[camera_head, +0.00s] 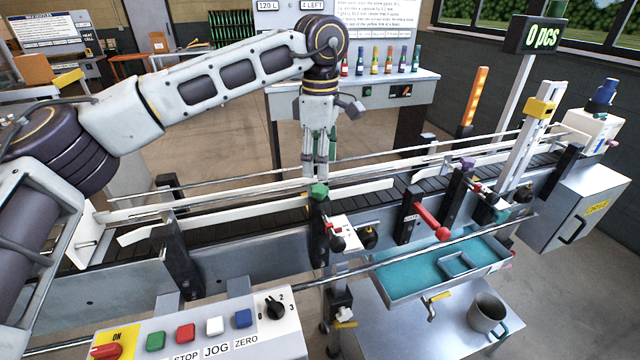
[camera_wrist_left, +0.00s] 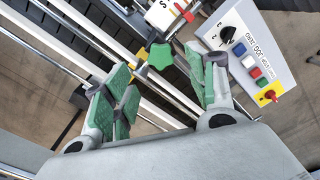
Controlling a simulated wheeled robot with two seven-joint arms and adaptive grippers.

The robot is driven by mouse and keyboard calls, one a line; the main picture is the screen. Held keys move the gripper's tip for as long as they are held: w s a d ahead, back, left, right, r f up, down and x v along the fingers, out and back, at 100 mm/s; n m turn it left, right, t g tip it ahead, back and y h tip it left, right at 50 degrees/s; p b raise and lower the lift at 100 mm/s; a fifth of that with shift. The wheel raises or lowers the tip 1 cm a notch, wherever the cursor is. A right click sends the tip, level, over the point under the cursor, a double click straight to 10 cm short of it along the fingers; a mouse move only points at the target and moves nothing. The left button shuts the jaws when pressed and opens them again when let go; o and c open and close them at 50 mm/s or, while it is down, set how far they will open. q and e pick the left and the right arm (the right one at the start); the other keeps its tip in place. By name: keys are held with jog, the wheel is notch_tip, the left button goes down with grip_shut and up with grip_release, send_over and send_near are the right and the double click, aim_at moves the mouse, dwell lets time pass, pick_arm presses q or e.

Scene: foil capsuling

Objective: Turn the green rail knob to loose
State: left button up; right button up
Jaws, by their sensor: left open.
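The green rail knob (camera_head: 319,190) sits on top of a dark post at the near side of the conveyor, in the middle of the head view. In the left wrist view it is a green star-shaped knob (camera_wrist_left: 160,56) that shows between my fingertips. My left gripper (camera_head: 318,172) points down just above the knob, and its green-padded fingers are spread and hold nothing. From these views I cannot tell whether a finger touches the knob. My right gripper is not in view.
A red lever (camera_head: 431,221) and a purple knob (camera_head: 467,163) stand along the rail to the right. A control panel (camera_head: 190,350) with coloured buttons is in front. A teal-lined tray (camera_head: 395,287) and a grey mug (camera_head: 487,312) are at the lower right.

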aim_at(320, 188)
pick_arm(q)
jog(key=shift+f, duration=3.25)
jog(key=c, duration=1)
jog(key=shift+c, duration=0.2)
